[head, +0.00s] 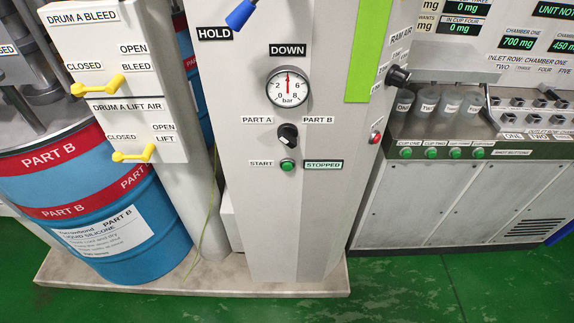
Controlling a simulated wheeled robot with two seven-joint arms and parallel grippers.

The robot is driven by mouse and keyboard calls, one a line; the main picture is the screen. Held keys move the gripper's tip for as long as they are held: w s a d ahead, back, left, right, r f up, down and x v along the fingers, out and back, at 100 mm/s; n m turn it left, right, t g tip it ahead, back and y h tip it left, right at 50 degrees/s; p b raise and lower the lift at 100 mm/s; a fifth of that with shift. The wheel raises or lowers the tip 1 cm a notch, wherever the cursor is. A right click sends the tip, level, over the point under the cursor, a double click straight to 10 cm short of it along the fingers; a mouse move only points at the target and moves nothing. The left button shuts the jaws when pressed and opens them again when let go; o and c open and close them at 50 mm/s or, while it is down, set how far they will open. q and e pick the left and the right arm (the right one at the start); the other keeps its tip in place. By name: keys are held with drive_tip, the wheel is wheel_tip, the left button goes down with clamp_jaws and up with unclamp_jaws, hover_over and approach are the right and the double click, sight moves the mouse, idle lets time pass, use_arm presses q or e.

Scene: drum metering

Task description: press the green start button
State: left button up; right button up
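The green start button (288,165) is on the front of the grey column (290,215), just right of the START label (261,163). A STOPPED sign (323,164) is to its right. A black selector knob (287,133) sits above it between the PART A and PART B labels. A round pressure gauge (288,87) under the DOWN label has its needle pointing about straight up. Neither of my grippers is in the head view.
A blue PART B drum (120,225) stands left on a pale base plate (190,283). Yellow-handled valves (134,154) are above it. A red button (375,137) is on the column's right side. Cups (426,103) and green shot buttons (455,153) are on the right bench. Green floor (420,290) is clear.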

drive_tip(key=shift+a, duration=0.1)
clamp_jaws()
idle(1.4)
